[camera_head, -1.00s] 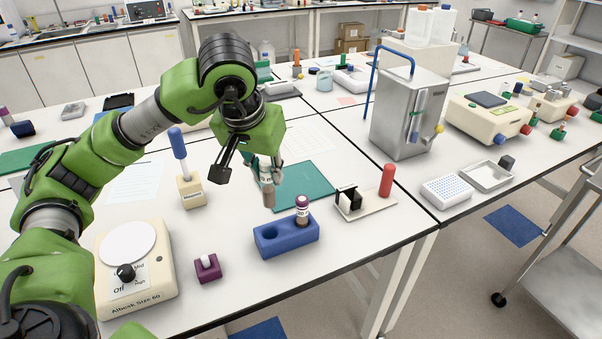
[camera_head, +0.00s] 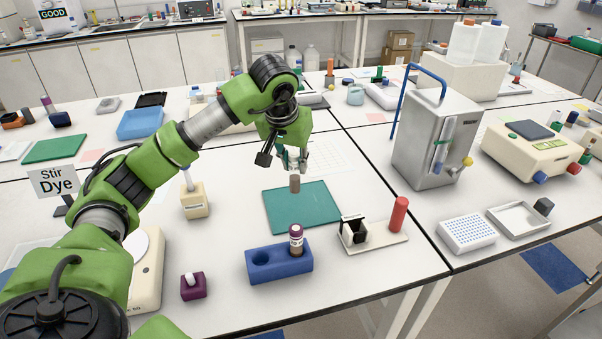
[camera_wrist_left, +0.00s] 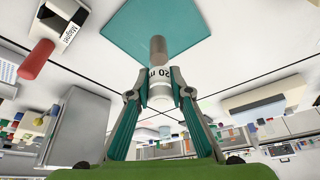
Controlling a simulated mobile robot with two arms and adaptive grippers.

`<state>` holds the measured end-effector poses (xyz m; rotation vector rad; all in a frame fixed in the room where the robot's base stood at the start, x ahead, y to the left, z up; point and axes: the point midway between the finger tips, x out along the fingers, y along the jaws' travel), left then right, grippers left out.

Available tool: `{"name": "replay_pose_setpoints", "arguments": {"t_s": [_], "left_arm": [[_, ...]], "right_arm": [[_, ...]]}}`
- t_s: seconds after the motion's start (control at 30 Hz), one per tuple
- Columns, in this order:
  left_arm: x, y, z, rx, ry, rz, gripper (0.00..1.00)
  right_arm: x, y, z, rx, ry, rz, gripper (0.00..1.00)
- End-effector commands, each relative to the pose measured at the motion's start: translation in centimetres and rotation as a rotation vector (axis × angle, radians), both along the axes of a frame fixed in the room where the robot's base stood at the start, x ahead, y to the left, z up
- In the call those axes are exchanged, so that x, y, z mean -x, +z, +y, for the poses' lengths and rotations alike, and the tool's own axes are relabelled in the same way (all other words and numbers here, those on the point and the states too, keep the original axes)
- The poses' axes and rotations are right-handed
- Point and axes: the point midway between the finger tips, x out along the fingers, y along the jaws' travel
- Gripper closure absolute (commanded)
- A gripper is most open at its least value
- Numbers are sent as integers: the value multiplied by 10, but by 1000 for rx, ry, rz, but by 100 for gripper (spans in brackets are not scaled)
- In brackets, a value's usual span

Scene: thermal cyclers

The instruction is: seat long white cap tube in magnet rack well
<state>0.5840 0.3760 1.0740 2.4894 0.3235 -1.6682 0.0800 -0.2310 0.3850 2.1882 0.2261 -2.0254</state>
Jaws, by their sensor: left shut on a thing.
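My left gripper (camera_head: 288,160) is shut on a tube (camera_head: 295,183) and holds it upright above the teal mat (camera_head: 315,215). In the left wrist view, the tube (camera_wrist_left: 158,52) has a grey-brown lower end, a white label reading "20 m" and a pale cap end between the fingers (camera_wrist_left: 160,95). The magnet rack (camera_head: 392,238) is a light plate with a black block and a red post, right of the mat and apart from the tube. Its "Magnet" label (camera_wrist_left: 70,33) shows in the left wrist view. The rack's well cannot be made out. My right gripper is out of view.
A blue block (camera_head: 270,272) holds a purple-capped tube (camera_head: 296,239) in front of the mat, beside an empty hole. A small purple block (camera_head: 193,287) stands to its left. A metal box with a blue handle (camera_head: 425,150) stands behind right. Table between mat and rack is clear.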

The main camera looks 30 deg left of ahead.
Motion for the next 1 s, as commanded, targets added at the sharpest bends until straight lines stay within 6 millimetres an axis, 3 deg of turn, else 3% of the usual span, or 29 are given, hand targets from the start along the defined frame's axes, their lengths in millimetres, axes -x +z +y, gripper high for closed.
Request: {"name": "replay_pose_setpoints", "arguments": {"t_s": [0.1,0.4,0.63,1.0], "left_arm": [[-15,-19,2,1,1,4,100],[-34,-42,5,0,0,2,100],[-34,-68,5,-1,0,1,100],[-34,-74,5,0,0,-2,100]], "right_arm": [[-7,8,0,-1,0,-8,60],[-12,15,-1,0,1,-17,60],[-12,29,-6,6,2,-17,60],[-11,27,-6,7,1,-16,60]]}}
